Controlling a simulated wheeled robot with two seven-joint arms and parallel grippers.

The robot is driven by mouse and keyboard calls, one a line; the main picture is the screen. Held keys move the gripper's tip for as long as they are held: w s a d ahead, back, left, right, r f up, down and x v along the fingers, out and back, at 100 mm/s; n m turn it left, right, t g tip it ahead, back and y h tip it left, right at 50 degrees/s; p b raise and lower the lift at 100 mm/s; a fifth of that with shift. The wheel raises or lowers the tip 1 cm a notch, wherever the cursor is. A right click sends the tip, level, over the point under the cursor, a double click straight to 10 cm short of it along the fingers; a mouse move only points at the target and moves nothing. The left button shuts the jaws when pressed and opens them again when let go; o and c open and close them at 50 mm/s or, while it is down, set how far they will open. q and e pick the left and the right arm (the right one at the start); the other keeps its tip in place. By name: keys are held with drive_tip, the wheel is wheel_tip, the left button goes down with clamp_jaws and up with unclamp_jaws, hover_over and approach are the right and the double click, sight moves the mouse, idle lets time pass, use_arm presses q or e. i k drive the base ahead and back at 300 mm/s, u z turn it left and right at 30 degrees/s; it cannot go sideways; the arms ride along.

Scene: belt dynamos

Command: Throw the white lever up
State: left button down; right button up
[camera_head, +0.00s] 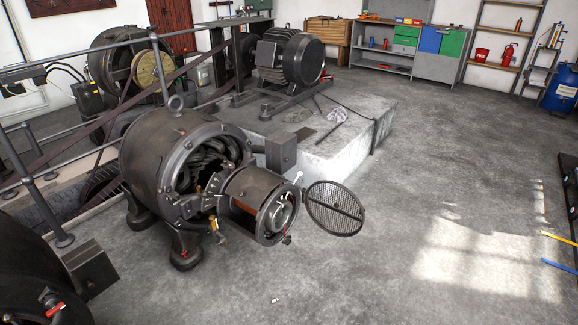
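A dark dynamo (165,160) stands open at the centre left, with its cylindrical front part (250,195) swung out to the right. A small white piece that looks like the white lever (298,177) sticks up at the upper right of this front part, close to the mesh cover. It is too small to tell its exact angle. A round mesh cover (335,208) hangs open to its right. Neither of my grippers shows in the head view.
A concrete plinth (340,140) carrying a dark motor (290,58) stands behind. Metal railings (35,185) and belts run along the left. Another dark machine (35,275) fills the lower left corner. The floor (400,260) at front and right is mostly clear.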

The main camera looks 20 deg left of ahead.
sight(299, 173)
drive_tip(key=u, duration=2.5)
drive_tip(key=i, duration=0.3)
drive_tip(key=z, duration=1.9)
drive_tip(key=i, duration=0.2)
drive_tip(key=z, duration=0.6)
drive_tip(key=i, duration=1.6)
drive_tip(key=u, duration=0.6)
drive_tip(key=i, duration=0.85)
drive_tip(key=u, duration=0.05)
